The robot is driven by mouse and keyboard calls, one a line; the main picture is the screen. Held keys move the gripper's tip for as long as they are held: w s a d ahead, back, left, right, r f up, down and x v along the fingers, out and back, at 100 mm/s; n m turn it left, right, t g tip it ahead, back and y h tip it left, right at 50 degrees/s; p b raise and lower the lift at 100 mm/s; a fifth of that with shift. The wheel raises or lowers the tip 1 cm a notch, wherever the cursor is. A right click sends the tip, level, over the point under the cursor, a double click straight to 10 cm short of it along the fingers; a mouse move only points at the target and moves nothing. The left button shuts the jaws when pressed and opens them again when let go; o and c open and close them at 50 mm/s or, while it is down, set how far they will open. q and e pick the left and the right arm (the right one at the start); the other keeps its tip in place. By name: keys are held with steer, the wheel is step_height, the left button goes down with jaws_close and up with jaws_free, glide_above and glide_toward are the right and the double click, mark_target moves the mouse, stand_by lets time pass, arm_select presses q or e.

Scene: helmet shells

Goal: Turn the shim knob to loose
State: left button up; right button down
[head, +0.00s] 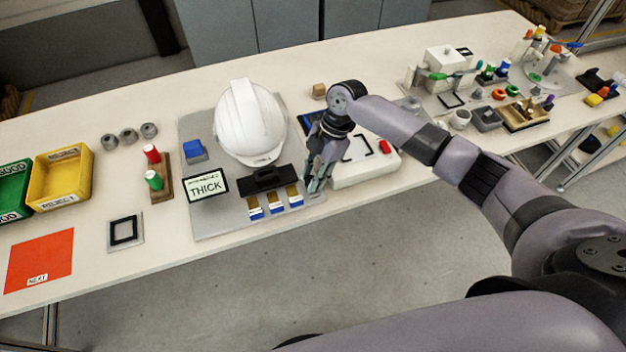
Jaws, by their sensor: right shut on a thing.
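My right gripper (316,184) points down at the right front edge of a grey board (225,222). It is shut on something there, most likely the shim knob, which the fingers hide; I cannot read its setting. A white helmet shell (249,122) sits at the back of the board. A small display (206,186) at the board's left reads "THICK". A black block (268,179) stands in front of the helmet, with several blue and tan shim pieces (275,205) in front of it. My left gripper is not in view.
A white device with a red button (384,146) stands just right of the gripper. Red and green cylinders stand on a wooden stand (162,188) left of the board. Yellow (62,176) and green bins and a red mat (40,262) are far left. Cluttered fixtures fill the far right.

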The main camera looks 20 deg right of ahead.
steer(key=n+b, duration=0.1)
steer(key=n, duration=0.1)
steer(key=n+g+b, duration=0.1)
steer(key=n, duration=0.1)
steer(key=shift+w+a+f+h, duration=0.1)
steer(key=shift+w+h, duration=0.05)
steer(key=shift+h, duration=0.25)
steer(key=shift+n+g+b, duration=0.4)
steer(key=shift+n+b, duration=0.25)
steer(key=shift+n, duration=0.15)
steer(key=shift+h, duration=0.3)
steer(key=c, duration=1.6)
jaws_free()
steer(key=shift+o, duration=0.2)
